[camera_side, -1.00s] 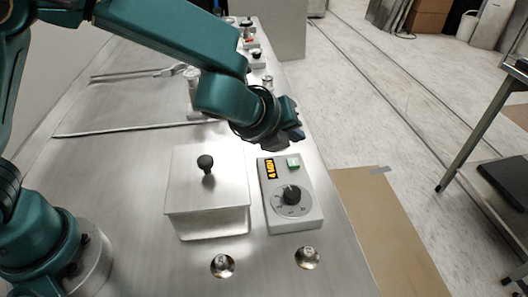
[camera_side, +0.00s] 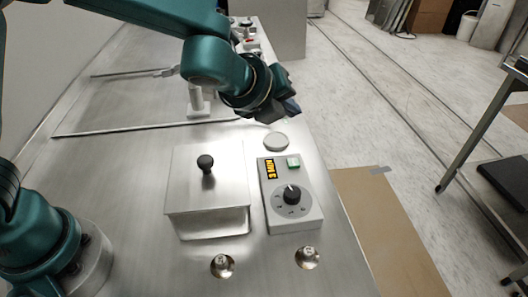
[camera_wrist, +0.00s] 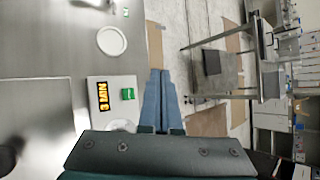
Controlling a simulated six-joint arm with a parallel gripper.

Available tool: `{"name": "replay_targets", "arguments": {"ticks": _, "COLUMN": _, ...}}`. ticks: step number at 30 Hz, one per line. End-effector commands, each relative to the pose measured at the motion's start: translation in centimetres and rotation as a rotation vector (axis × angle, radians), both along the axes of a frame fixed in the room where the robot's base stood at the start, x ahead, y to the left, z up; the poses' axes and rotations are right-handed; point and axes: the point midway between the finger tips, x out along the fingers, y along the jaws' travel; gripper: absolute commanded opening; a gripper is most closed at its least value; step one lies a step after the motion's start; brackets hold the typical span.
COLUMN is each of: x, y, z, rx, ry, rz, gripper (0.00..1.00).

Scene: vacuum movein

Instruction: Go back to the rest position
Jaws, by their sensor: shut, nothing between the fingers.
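My gripper (camera_side: 283,110) is at the end of the teal arm, raised above the right edge of the steel bench, beyond the control box. In the wrist view its blue fingers (camera_wrist: 158,100) lie together with nothing between them. The grey control box (camera_side: 291,210) has a black dial, a green button (camera_side: 293,162) and a display (camera_side: 270,169) that reads 3 MIN. The display (camera_wrist: 103,96) and green button (camera_wrist: 128,94) also show in the wrist view. My gripper is apart from the box.
A steel box with a black-knobbed lid (camera_side: 206,200) stands left of the control box. A white round disc (camera_side: 276,141) lies beyond the control box. A white cylindrical piece (camera_side: 197,100) stands near a metal rail. Two round fittings (camera_side: 222,265) sit at the front.

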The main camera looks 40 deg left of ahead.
Motion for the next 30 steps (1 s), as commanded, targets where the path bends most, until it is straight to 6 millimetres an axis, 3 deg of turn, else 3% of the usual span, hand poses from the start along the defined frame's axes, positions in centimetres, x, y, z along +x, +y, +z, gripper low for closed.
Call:
{"name": "replay_targets", "arguments": {"ticks": 3, "x": -0.3, "y": 3.6, "z": 4.0, "rx": -0.076, "ry": -0.055, "rz": 0.113, "gripper": 0.00}}
{"name": "replay_targets", "arguments": {"ticks": 6, "x": -1.9, "y": 7.1, "z": 6.4, "rx": -0.191, "ry": -0.070, "rz": 0.272, "gripper": 0.00}}
{"name": "replay_targets", "arguments": {"ticks": 10, "x": -5.2, "y": 11.0, "z": 8.2, "rx": -0.387, "ry": -0.069, "rz": 0.514, "gripper": 0.00}}
{"name": "replay_targets", "arguments": {"ticks": 15, "x": -10.7, "y": 14.4, "z": 8.6, "rx": -0.692, "ry": -0.051, "rz": 0.857, "gripper": 0.00}}
{"name": "replay_targets", "arguments": {"ticks": 19, "x": -15.2, "y": 15.4, "z": 7.5, "rx": -0.943, "ry": -0.017, "rz": 1.131, "gripper": 0.00}}
{"name": "replay_targets", "arguments": {"ticks": 24, "x": -20.1, "y": 14.6, "z": 4.9, "rx": -1.246, "ry": 0.069, "rz": 1.475, "gripper": 0.00}}
{"name": "replay_targets", "arguments": {"ticks": 30, "x": -23.3, "y": 12.6, "z": 2.2, "rx": -1.413, "ry": 0.207, "rz": 1.783, "gripper": 0.00}}
